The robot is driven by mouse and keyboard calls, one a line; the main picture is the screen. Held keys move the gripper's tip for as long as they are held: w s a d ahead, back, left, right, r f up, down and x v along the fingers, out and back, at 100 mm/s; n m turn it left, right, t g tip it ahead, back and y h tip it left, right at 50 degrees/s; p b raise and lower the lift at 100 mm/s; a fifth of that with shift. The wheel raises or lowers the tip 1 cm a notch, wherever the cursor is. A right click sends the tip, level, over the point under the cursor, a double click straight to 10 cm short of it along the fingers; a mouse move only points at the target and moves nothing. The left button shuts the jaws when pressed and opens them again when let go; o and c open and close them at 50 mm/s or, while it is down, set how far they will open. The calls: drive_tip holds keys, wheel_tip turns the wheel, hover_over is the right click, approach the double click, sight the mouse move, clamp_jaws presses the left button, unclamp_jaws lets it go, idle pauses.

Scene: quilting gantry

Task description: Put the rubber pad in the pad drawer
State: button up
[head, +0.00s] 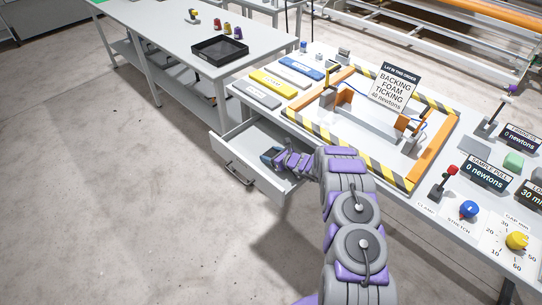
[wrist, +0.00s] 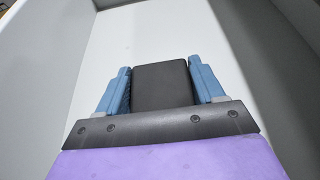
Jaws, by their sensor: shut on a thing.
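The pad drawer (head: 222,155) is pulled open under the left part of the worktable. My gripper (head: 271,155) reaches into its opening from the right. In the wrist view, my gripper's blue fingers are shut on the dark rubber pad (wrist: 162,86), one finger on each side. The drawer's pale floor and grey walls (wrist: 38,75) surround the pad in that view. I cannot tell whether the pad touches the drawer floor. In the head view the pad is hard to tell apart from the fingers.
Grey, yellow and blue labelled slabs (head: 273,83) lie on the tabletop above the drawer. A striped frame with orange bars (head: 429,144) and a sign (head: 395,88) stand right of them. A side table with a black tray (head: 219,51) is behind. The floor at left is clear.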

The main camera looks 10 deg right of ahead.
drive_tip(key=shift+d, duration=0.35)
drive_tip(key=o, duration=1.1)
drive_tip(key=shift+d, duration=0.35)
drive_tip(key=shift+o, duration=0.4)
drive_tip(key=shift+a, duration=0.45)
drive_tip(key=p+v, duration=0.2)
drive_tip(key=v, duration=1)
drive_tip(key=shift+d, duration=0.2)
drive_tip(key=s+a+r+n+g+y, duration=0.25)
drive_tip(key=a+r+n, duration=0.25)
drive_tip(key=a+r, duration=0.4)
drive_tip(key=s+a+r+n+g+y, duration=0.1)
drive_tip(key=s+a+r+n+g, duration=0.3)
drive_tip(key=s+a+r+n, duration=0.35)
drive_tip(key=s+a+r+n+g+y, duration=0.1)
drive_tip(key=s+a+r+n+g, duration=0.25)
drive_tip(key=s+r, duration=0.65)
drive_tip(key=s+d+r+n+g+h, duration=0.1)
drive_tip(key=s+r+n+g+h, duration=0.2)
drive_tip(key=s, duration=0.6)
drive_tip(key=s+d+r+n+h, duration=0.1)
drive_tip(key=s+r+n+h, duration=0.3)
drive_tip(key=s, duration=0.5)
drive_tip(key=s+d+n+h, duration=0.5)
drive_tip(key=s+d, duration=0.6)
drive_tip(key=s, duration=0.3)
drive_tip(key=shift+s+d+r+n, duration=0.15)
drive_tip(key=shift+s+d+n, duration=0.15)
drive_tip(key=shift+n, duration=0.1)
